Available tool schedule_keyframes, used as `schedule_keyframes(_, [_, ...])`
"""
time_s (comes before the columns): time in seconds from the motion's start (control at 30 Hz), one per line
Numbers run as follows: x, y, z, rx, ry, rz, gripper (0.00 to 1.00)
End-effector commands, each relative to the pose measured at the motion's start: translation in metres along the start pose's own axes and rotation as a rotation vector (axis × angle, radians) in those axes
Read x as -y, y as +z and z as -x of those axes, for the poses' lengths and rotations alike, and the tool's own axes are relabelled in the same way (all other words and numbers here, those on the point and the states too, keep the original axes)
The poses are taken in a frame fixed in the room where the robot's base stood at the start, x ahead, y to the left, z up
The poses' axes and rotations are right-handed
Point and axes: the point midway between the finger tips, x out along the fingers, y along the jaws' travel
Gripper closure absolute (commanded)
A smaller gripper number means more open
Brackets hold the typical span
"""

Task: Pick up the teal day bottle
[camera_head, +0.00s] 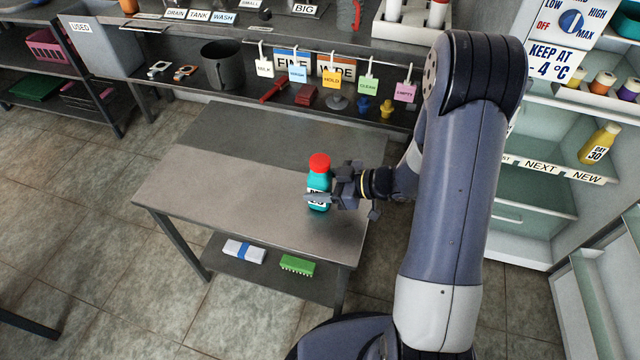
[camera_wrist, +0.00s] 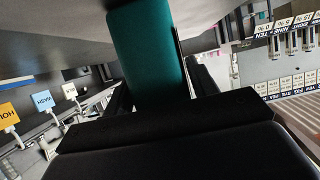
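The teal day bottle (camera_head: 317,182) has a red cap and a white label. It stands upright at the right part of the steel table (camera_head: 240,185). My gripper (camera_head: 328,197) reaches it from the right, with a finger across the bottle's front near the label. In the wrist view the teal bottle body (camera_wrist: 147,55) lies between the two dark fingers (camera_wrist: 157,90), close to both. Whether the fingers press on it is hard to tell. I cannot see the bottle lifted clear of the table.
A lower shelf holds a green brush (camera_head: 297,265) and a white-blue block (camera_head: 244,251). Behind stands a bench with a dark pot (camera_head: 222,66) and hanging tags. An open fridge (camera_head: 535,215) with a yellow bottle (camera_head: 599,144) is at right. The table's left half is clear.

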Motion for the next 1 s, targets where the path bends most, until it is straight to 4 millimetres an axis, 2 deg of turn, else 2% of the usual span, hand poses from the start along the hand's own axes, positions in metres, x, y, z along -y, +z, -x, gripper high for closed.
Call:
schedule_keyframes(0.07, [0.000, 0.000, 0.000, 0.000, 0.000, 0.000, 0.52])
schedule_keyframes(0.43, [0.000, 0.000, 0.000, 0.000, 0.000, 0.000, 0.82])
schedule_keyframes(0.73, [-0.001, -0.007, 0.003, -0.001, 0.001, 0.003, 0.82])
schedule_keyframes(1.0, [-0.001, -0.055, 0.023, -0.002, 0.003, 0.005, 0.82])
